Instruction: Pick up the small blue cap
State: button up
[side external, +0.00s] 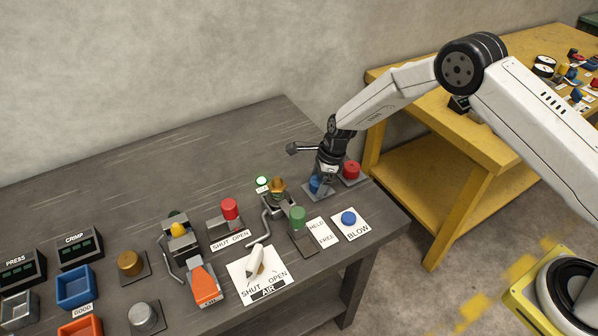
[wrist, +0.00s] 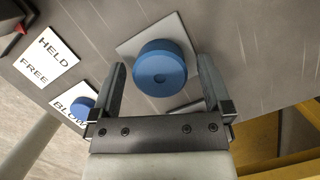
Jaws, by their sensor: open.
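The small blue cap (wrist: 160,66) is round, with a small hole in its top, and sits on a grey square plate (wrist: 128,47). In the side view the blue cap (side external: 314,184) is partly hidden by my gripper (side external: 325,174), which is low over it, pointing down. In the wrist view my gripper (wrist: 161,70) is open, with a finger on each side of the cap's near part. A gap shows between the cap and each finger. Nothing is held.
A red cap (side external: 352,169) stands close by on the right. A flat blue button (side external: 348,217) sits on the BLOW plate, in front of the cap. A green cylinder (side external: 298,216) and a brass knob (side external: 278,186) stand to the left. The table behind is clear.

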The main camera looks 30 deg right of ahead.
jog(key=shift+f, duration=0.25)
dwell(0.3)
jog(key=c, duration=1.2)
jog(key=shift+r, duration=0.15)
jog(key=shift+w+r, duration=0.1)
jog(key=shift+r, duration=0.65)
jog(key=s+d+r, duration=0.2)
jog(key=s+r, duration=0.9)
jog(key=s, duration=0.3)
jog(key=shift+r, duration=0.1)
